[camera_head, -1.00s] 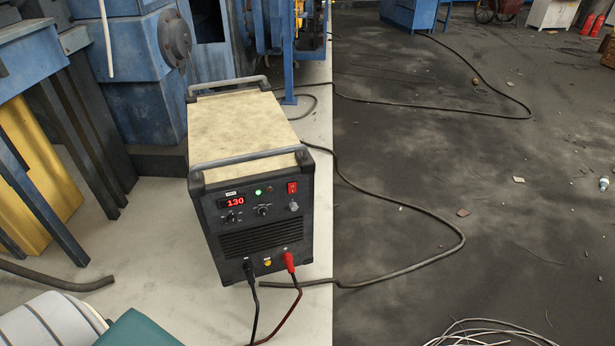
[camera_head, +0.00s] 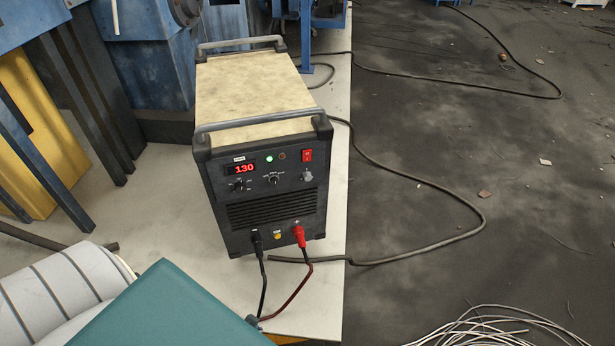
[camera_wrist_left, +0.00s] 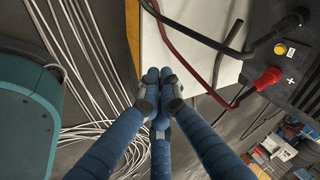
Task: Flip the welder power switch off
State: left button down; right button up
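The welder (camera_head: 262,185) stands upright on a pale floor strip in the head view. Its red power switch (camera_head: 307,156) is at the upper right of the dark front panel. The display (camera_head: 242,168) reads 130 in red and a green light (camera_head: 269,158) is lit. The rocker's position is too small to tell. My left gripper (camera_wrist_left: 159,82) shows in the left wrist view, its blue fingers brought together at the tips with nothing visible between them. It is apart from the welder front (camera_wrist_left: 290,55), near the leads and below the plugs. The switch is outside that view. My right gripper is not in view.
A black plug (camera_head: 257,238) and a red plug (camera_head: 299,236) sit low on the panel, with leads hanging forward. A dark cable (camera_head: 470,225) loops across the floor at right. Loose wires (camera_head: 490,330) lie at the bottom right. Blue machinery (camera_head: 150,60) stands behind.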

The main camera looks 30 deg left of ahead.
pick_arm(q)
jog(key=w+a+r+m+t+y+b, duration=0.1)
jog(key=w+a+b, duration=0.15)
jog(key=w, duration=0.25)
jog(key=w+a+r+m+t+b, duration=0.1)
jog(key=w+a+t, duration=0.15)
jog(key=w, duration=0.25)
jog(key=w+a+r+m+t+b, duration=0.45)
jog(key=w+r+b, duration=0.25)
jog(key=w+r, duration=0.6)
jog(key=w+d+r+m+t+b, duration=0.1)
jog(key=d+r+m+t+b, duration=0.1)
jog(key=r, duration=0.5)
jog(key=w+d+r+m+t+h+b, duration=0.1)
jog(key=w+d+r+m+t+b, duration=0.1)
jog(key=r, duration=0.5)
jog(key=w+d+r+m+t+b, duration=0.1)
jog(key=r+m+b, duration=0.1)
jog(key=r, duration=0.6)
jog(key=shift+w+d+t+b, duration=0.4)
jog(key=shift+b, duration=0.35)
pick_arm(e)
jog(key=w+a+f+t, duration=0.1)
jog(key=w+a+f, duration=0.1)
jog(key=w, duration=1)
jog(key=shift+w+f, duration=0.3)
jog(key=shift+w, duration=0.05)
